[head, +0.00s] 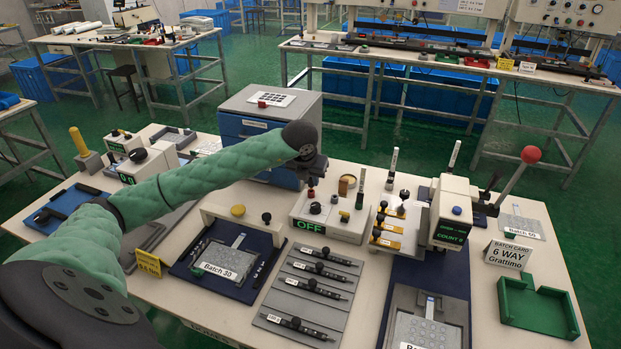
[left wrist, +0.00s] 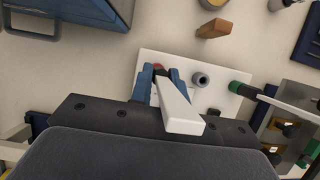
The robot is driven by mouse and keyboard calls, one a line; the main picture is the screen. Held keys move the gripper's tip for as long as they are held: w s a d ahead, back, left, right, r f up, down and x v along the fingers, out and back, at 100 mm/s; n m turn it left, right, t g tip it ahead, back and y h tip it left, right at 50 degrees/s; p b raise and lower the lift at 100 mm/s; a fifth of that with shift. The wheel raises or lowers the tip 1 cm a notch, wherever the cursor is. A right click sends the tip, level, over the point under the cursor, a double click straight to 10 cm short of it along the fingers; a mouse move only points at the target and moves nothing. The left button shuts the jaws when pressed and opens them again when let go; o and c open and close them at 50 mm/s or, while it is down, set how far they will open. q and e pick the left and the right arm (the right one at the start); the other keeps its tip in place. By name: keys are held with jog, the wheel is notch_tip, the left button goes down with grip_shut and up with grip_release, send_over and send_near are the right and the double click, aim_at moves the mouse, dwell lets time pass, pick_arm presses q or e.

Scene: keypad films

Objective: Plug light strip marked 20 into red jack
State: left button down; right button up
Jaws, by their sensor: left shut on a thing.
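My left gripper (head: 309,182) reaches over the white box with the green OFF display (head: 336,228). In the left wrist view its blue fingers (left wrist: 166,84) are shut on a white bar-shaped light strip (left wrist: 180,112), whose near end points at the camera. A red jack (head: 311,193) shows just below the fingers, and its red also shows at the strip's far end (left wrist: 158,68). I cannot tell whether the strip is seated in it. The strip's marking is not readable. My right gripper is not in view.
Several upright labelled pieces (head: 393,166) stand to the right. A grey tray with several black bars (head: 316,288) lies in front. A blue-grey drawer cabinet (head: 240,122) stands behind.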

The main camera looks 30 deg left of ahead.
pick_arm(q)
jog(key=shift+f+b, duration=0.75)
jog(key=shift+f, duration=0.25)
jog(key=c, duration=1.3)
grip_release()
jog(key=shift+o, duration=0.2)
jog(key=shift+r, duration=0.15)
jog(key=b+v, duration=0.1)
jog(key=v, duration=0.6)
jog(key=shift+s+r+b, duration=0.2)
jog(key=shift+r+b, duration=0.05)
jog(key=shift+b, duration=0.15)
